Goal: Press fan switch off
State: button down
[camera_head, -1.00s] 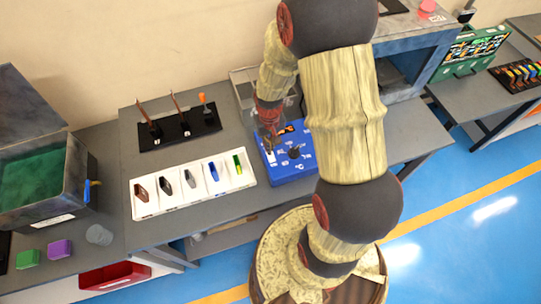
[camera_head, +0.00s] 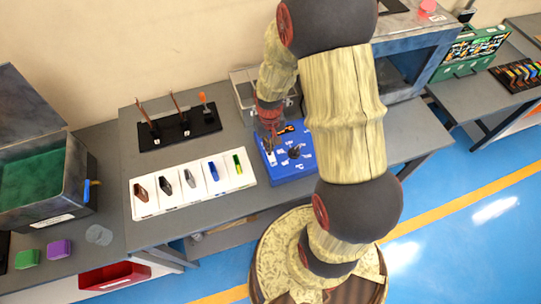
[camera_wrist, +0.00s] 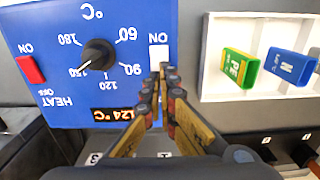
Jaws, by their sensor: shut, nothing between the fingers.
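The blue control box (camera_head: 300,168) sits on the grey bench. In the wrist view its panel (camera_wrist: 50,18) appears upside down, with a black knob (camera_wrist: 98,57), a red HEAT switch (camera_wrist: 31,70) and a lit display (camera_wrist: 113,114) reading 124 °C. A white switch (camera_wrist: 159,53) with an ON label is at the panel's right side; the lettering at its other end is hidden by my fingers. My gripper (camera_wrist: 162,70) is shut and empty, its fingertips at the white switch's near end. I cannot tell whether they touch it. The gripper (camera_head: 268,146) also shows over the box in the head view.
A white tray (camera_head: 150,208) with several coloured pieces lies left of the box. A black stand (camera_head: 180,130) with upright tools is behind it. A clear container (camera_head: 240,77) stands behind the box, and a large blue-grey machine (camera_head: 430,60) is at right.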

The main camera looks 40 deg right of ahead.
jog(key=shift+f+b, duration=0.65)
jog(key=shift+f, duration=0.3)
dwell(0.5)
jog(key=shift+r, duration=0.15)
jog(key=shift+r+p, duration=2.65)
jog(key=shift+r, duration=0.75)
jog(key=s+a+r+n+t+b, duration=0.1)
jog(key=s+a+r+t+b, duration=0.1)
jog(key=s+a+r+b, duration=0.4)
jog(key=s+a+r+n+t+b, duration=0.2)
jog(key=s+a+r+b, duration=0.4)
jog(key=r, duration=0.6)
jog(key=shift+r+t+b, duration=0.25)
jog(key=shift+t+b, duration=0.4)
jog(key=shift+t, duration=0.15)
